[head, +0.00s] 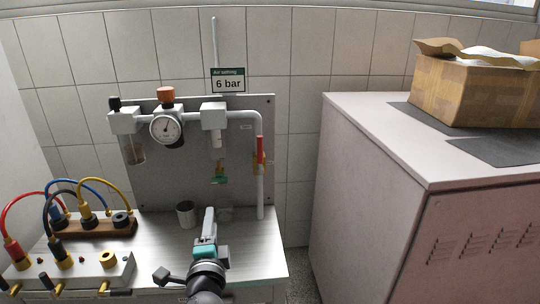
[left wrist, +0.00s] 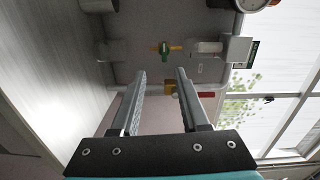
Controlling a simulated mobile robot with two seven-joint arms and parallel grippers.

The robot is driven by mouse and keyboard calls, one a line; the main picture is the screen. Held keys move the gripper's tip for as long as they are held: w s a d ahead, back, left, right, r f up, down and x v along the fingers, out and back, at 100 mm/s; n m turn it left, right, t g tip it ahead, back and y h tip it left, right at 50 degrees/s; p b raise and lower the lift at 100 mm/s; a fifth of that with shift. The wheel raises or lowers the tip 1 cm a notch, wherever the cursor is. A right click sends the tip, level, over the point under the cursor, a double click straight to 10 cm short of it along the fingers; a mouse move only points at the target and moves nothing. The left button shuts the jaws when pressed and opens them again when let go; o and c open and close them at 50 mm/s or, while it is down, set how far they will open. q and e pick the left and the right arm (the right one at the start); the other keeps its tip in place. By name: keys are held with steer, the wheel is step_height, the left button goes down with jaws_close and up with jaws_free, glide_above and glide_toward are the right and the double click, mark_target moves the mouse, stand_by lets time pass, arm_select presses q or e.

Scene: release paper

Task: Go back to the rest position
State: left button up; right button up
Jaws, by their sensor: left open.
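My left gripper (head: 208,222) reaches in from the bottom of the head view, over the front of the white worktop (head: 165,250). In the left wrist view its two grey fingers (left wrist: 160,76) stand apart with nothing between them. Beyond the fingertips is the grey panel with the air fittings. A metal cup (head: 186,214) stands on the worktop just left of the gripper, apart from it. A small pale object behind the fingers is partly hidden. My right gripper is in neither view.
The panel (head: 190,180) carries a gauge (head: 166,127), a green fitting (head: 219,180) and a red valve handle (head: 261,150). Coloured hoses (head: 62,205) and a connector block (head: 80,270) stand at left. A cabinet (head: 375,180) with a cardboard box (head: 475,92) stands at right.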

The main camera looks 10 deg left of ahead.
arm_select(q)
steer(key=s+f+n+g+h, duration=0.1)
steer(key=s+f+n+g, duration=0.45)
steer(key=s, duration=0.45)
steer(key=s+f+n+g+h, duration=0.1)
steer(key=s+f+n+g, duration=0.35)
steer(key=s+f, duration=0.35)
steer(key=s+d+f+n+g+h, duration=0.1)
steer(key=s+d+n+g+h, duration=0.2)
steer(key=s, duration=0.9)
step_height(320, 180, down, 22)
steer(key=s+m+g, duration=0.1)
steer(key=s+g, duration=0.1)
steer(key=s+a+f+g, duration=0.1)
steer(key=s+a+f, duration=0.1)
steer(key=s+f, duration=1.1)
steer(key=shift+s+a+f, duration=0.15)
steer(key=shift+s+a, duration=0.1)
steer(key=shift+s, duration=0.55)
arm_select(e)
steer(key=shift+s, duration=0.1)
